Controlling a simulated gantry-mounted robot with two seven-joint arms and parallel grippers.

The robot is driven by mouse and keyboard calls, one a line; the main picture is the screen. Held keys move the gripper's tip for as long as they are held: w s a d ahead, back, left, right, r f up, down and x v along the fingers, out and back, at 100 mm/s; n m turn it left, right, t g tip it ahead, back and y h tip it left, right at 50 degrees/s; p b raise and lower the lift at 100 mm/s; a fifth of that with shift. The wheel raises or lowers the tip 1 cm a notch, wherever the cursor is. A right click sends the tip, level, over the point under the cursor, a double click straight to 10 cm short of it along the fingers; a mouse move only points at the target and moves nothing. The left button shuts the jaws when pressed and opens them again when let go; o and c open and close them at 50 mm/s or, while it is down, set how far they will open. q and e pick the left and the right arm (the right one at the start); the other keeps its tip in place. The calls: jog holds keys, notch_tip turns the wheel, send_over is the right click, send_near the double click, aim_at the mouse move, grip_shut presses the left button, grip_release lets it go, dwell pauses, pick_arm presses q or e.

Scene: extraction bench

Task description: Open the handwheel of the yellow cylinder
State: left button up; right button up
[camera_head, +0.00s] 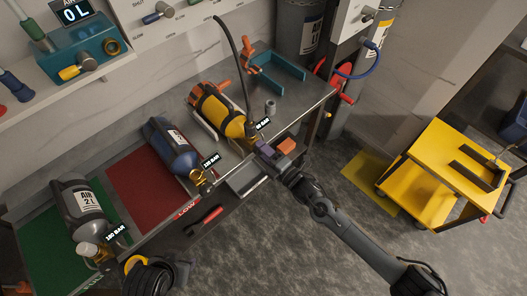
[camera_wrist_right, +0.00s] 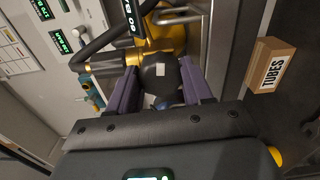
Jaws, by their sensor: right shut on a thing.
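The yellow cylinder (camera_head: 213,105) lies on the bench in a cradle, its valve end towards the front edge. It has dark bands. My right gripper (camera_head: 262,147) is at its valve end. In the right wrist view, the purple fingers of my right gripper (camera_wrist_right: 161,85) stand on either side of a dark round handwheel (camera_wrist_right: 158,72) and are shut on it. A pale mark shows on the wheel's face. Brass valve parts (camera_wrist_right: 105,65) lie beside it. In the head view the gripper mostly hides the handwheel. My left gripper is not in view.
A blue cylinder (camera_head: 171,147) lies on a red mat and a grey cylinder (camera_head: 82,207) on a green mat, left of the yellow one. A black hose (camera_head: 234,60) runs down to the yellow cylinder's valve. A yellow cart (camera_head: 436,165) stands right, beyond clear floor.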

jog(key=shift+n, duration=0.9)
jog(key=o, duration=1)
jog(key=shift+o, duration=0.2)
jog(key=p+v, duration=0.1)
jog(key=v, duration=0.9)
jog(key=shift+s+d, duration=0.25)
jog(key=shift+s, duration=0.1)
